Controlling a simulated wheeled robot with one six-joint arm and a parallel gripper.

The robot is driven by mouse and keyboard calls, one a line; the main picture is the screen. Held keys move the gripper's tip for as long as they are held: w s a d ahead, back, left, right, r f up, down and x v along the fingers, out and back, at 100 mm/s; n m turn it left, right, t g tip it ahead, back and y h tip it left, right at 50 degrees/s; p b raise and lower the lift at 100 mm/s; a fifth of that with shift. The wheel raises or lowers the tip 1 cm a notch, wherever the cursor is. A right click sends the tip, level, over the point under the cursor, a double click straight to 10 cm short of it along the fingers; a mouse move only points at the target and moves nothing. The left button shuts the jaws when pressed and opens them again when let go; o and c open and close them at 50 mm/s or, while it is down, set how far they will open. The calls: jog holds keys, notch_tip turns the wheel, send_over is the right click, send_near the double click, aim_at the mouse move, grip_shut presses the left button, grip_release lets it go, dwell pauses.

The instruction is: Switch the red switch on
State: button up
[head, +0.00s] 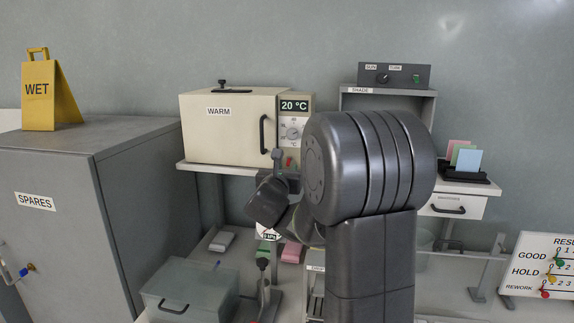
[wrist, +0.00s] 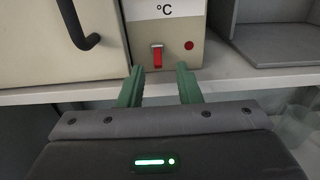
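The red switch (wrist: 157,57) is a small red rocker in a pale frame on the lower front panel of the cream oven-like box marked WARM (head: 228,139). It also shows in the head view (head: 289,161), partly hidden by my arm. A round red lamp or button (wrist: 189,45) sits to its right and looks dark. The display (head: 294,105) above reads 20 °C. My gripper (wrist: 160,85) has two green fingers, open and empty, just in front of and below the switch, apart from it.
The box's black door handle (wrist: 76,22) is left of the switch. The shelf edge (wrist: 240,80) runs under the box. A grey open compartment (wrist: 280,40) stands to the right. A dial (head: 291,132) is above the switch.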

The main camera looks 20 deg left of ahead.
jog(key=shift+w+a+r, duration=0.1)
jog(key=shift+w+a, duration=0.25)
jog(key=shift+w, duration=0.5)
grip_shut()
